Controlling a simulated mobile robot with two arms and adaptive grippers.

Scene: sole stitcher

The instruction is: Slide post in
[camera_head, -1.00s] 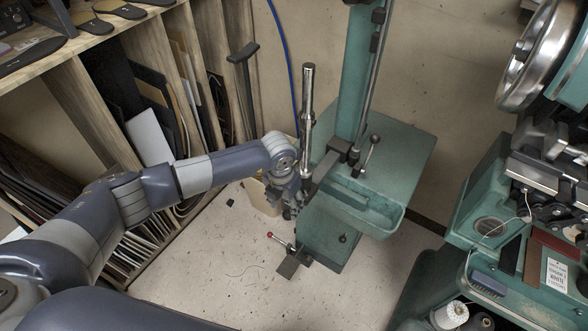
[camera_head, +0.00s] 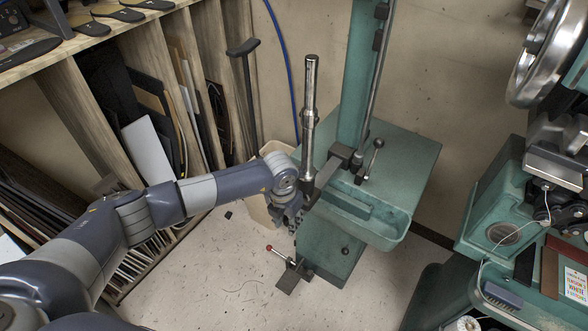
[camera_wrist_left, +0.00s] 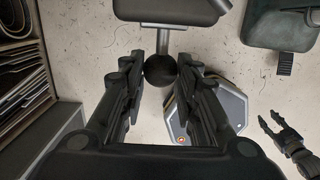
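A shiny metal post (camera_head: 309,110) stands upright in the head view, above a dark horizontal arm (camera_head: 329,172) of the green machine (camera_head: 360,90). My left gripper (camera_head: 291,213) is low beside that arm, left of the machine, its fingertips partly hidden. In the left wrist view, my left gripper (camera_wrist_left: 163,68) has its fingers apart, one on each side of a black ball knob (camera_wrist_left: 160,71) on a short metal shaft. I cannot tell whether the fingers touch the knob. My right gripper (camera_wrist_left: 275,122) appears at the right of the wrist view, its fingers apart and empty.
A green tray (camera_head: 350,216) juts from the machine. A pedal lever with a red ball (camera_head: 269,247) stands near the floor. A wooden rack (camera_head: 150,60) is on the left and a second green machine (camera_head: 500,190) on the right. Floor between them is mostly clear.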

